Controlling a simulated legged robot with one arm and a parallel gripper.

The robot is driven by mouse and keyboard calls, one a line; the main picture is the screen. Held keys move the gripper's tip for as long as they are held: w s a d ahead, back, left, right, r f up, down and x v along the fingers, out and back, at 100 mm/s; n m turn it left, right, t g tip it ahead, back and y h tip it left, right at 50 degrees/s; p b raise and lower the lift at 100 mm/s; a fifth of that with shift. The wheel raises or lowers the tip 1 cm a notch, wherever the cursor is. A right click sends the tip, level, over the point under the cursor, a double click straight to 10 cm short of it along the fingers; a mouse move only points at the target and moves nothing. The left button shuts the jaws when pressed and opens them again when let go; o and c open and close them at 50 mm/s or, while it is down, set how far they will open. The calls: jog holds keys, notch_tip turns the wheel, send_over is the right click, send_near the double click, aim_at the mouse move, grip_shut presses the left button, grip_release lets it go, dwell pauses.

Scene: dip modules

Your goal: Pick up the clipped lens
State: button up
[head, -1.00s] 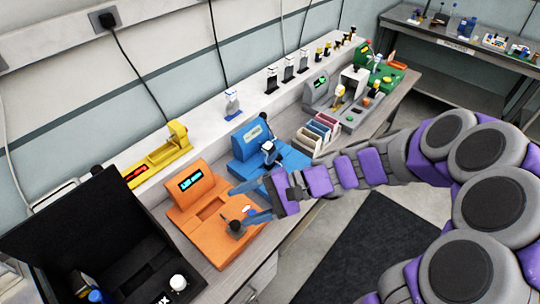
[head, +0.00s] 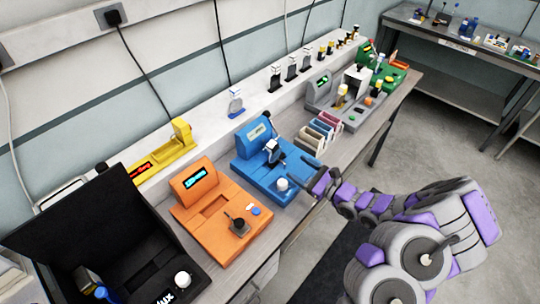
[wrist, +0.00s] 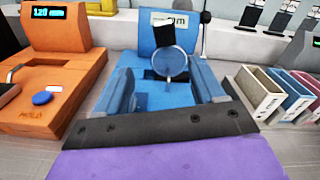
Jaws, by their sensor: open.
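The clipped lens, a round clear disc with a dark clip at its top, stands upright at the blue device (head: 262,172). The lens (wrist: 171,64) is near the middle of the wrist view, and it is small in the head view (head: 271,146). My gripper (wrist: 163,78) is open, with its two blue-grey fingers spread on either side of the lens in the picture. The fingers appear nearer the camera than the lens and do not visibly touch it. In the head view my gripper (head: 303,174) is at the blue device's right front side, its fingers partly blending with the blue.
The orange device (head: 215,205) with a lit display stands left of the blue one. Several coloured upright holders (head: 318,131) stand to its right. A white-capped knob (head: 282,184) is on the blue device's front. An open black case (head: 130,262) is at lower left.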

aim_at(276, 150)
jog(key=shift+w, duration=0.45)
jog(key=shift+w+a+b, duration=0.3)
jog(key=shift+w+a, duration=0.15)
jog(key=shift+w, duration=0.2)
jog(key=shift+w+a+b, duration=0.3)
jog(key=shift+w+a, duration=0.1)
jog(key=shift+w, duration=0.2)
jog(key=x, duration=0.2)
jog(key=s+x, duration=0.1)
jog(key=x, duration=0.2)
jog(key=a+b+x, duration=0.1)
jog(key=x, duration=0.1)
jog(key=shift+a, duration=0.25)
jog(key=shift+w+d+r, duration=0.1)
jog(key=shift+w+d, duration=0.2)
jog(key=shift+w, duration=0.1)
jog(key=b+x, duration=0.1)
jog(key=x, duration=0.3)
jog(key=shift+a, duration=0.65)
jog(key=shift+d+r, duration=0.15)
jog(key=shift+d, duration=0.9)
jog(key=c, duration=0.6)
jog(key=shift+c, duration=0.9)
jog(key=shift+a, duration=0.6)
jog(key=shift+c, duration=1.4)
jog(key=shift+a, duration=0.2)
jog(key=shift+c, duration=1)
jog(key=shift+d, duration=0.1)
